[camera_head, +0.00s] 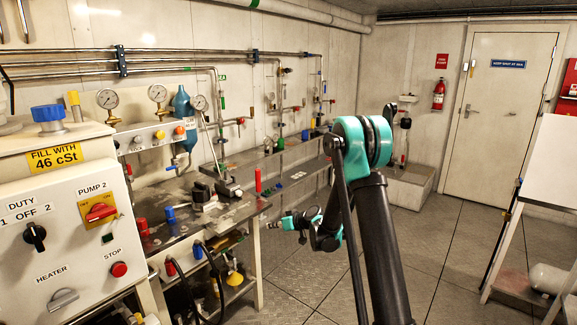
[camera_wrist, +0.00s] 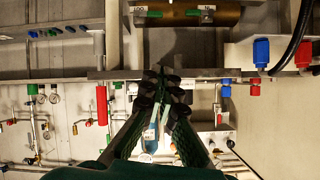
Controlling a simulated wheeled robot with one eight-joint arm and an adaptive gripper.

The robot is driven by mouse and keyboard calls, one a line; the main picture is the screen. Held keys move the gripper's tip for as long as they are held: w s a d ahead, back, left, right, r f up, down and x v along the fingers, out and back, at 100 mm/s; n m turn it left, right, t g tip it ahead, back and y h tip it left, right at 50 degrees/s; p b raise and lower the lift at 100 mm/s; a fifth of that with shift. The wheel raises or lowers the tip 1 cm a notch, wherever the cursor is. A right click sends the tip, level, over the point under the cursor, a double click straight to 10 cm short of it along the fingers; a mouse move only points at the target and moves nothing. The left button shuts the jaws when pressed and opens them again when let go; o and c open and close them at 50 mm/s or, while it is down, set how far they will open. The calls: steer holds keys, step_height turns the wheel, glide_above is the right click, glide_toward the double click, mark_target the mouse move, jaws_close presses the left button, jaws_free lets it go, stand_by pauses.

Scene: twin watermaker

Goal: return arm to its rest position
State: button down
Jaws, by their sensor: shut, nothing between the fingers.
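My arm (camera_head: 385,250) rises from the bottom of the head view to a teal elbow, then folds down to a teal wrist. My gripper (camera_head: 275,224) is small at the end of the wrist and points left, towards the workbench (camera_head: 200,219). In the wrist view my gripper (camera_wrist: 162,83) has its dark fingertips together and holds nothing. It looks apart from the bench, though the exact gap is hard to judge.
A control cabinet (camera_head: 70,240) stands at the left. Pipes, gauges (camera_head: 158,93) and valves line the back wall. A white board on a stand (camera_head: 548,165) is at the right. Open floor (camera_head: 440,255) lies between the arm and the door (camera_head: 502,110).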

steer(key=s+d+m+g+h, duration=0.1)
steer(key=s+d+m+h, duration=0.1)
steer(key=s+d, duration=0.6)
steer(key=s+d+r+m+g+h, duration=0.1)
steer(key=s+d+m+h, duration=0.2)
steer(key=s+d, duration=0.6)
steer(key=s+d+r+m+g+h, duration=0.1)
steer(key=s+d+h, duration=0.3)
steer(key=s, duration=2)
steer(key=d+m, duration=0.1)
steer(key=d, duration=0.4)
steer(key=shift+d+m+h, duration=0.15)
steer(key=shift+m+h, duration=0.15)
steer(key=shift+w, duration=0.1)
